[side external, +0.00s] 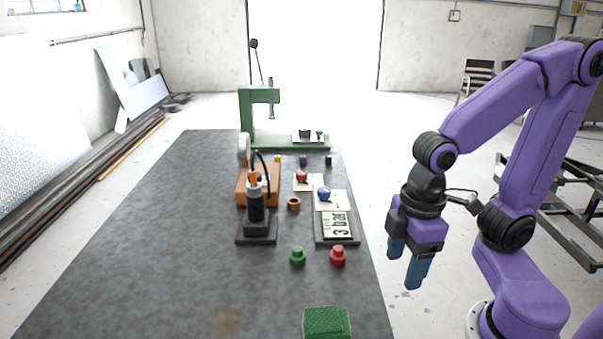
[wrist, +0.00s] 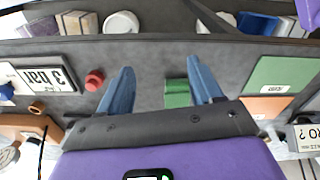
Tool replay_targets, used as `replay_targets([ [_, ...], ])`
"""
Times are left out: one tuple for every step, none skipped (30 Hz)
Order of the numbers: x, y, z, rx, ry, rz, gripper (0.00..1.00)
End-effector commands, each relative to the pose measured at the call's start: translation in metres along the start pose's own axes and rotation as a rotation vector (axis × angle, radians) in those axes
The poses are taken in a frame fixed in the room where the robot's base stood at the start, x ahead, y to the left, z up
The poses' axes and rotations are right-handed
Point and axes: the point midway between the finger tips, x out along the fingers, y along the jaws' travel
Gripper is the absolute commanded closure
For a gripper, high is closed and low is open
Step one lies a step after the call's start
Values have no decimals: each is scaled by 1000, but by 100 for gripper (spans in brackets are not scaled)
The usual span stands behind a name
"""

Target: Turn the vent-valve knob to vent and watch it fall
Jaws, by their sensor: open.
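A blue knob (side external: 324,193) sits on a white plate above the "3 bar" display (side external: 337,225). A red knob (side external: 302,176) sits on a pale plate just behind it. I cannot tell which is the vent-valve knob. A black cylinder (side external: 257,208) stands upright on a dark base, left of the display. My gripper (side external: 406,265) is open and empty, pointing down past the table's right edge, apart from both knobs.
Green (side external: 297,256) and red (side external: 338,256) buttons stand in front of the display. A green block (side external: 327,322) lies at the near edge. An orange box (side external: 250,187) and a green press (side external: 262,120) stand behind. The table's left side is clear.

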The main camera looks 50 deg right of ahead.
Motion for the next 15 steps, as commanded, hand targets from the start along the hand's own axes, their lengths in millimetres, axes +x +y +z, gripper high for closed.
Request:
replay_targets([
  [-4, 11, -16, 61, 9, 10, 35],
  [-6, 18, -26, 99, 14, 16, 35],
  [-9, 27, -38, 150, 21, 24, 35],
  [-12, 35, -46, 191, 27, 30, 35],
  [-14, 43, -55, 228, 31, 37, 35],
  [-16, 54, -65, 280, 38, 46, 35],
  [-18, 63, -73, 318, 43, 53, 35],
  [-20, 72, -81, 357, 48, 59, 35],
  [-23, 84, -90, 409, 56, 68, 35],
  [-25, 93, -97, 447, 62, 75, 35],
  [-26, 103, -104, 486, 66, 82, 35],
  [-29, 117, -112, 538, 73, 92, 35],
  [-30, 127, -117, 576, 78, 99, 35],
  [-32, 137, -123, 616, 84, 106, 35],
  [-34, 152, -129, 667, 91, 117, 35],
])
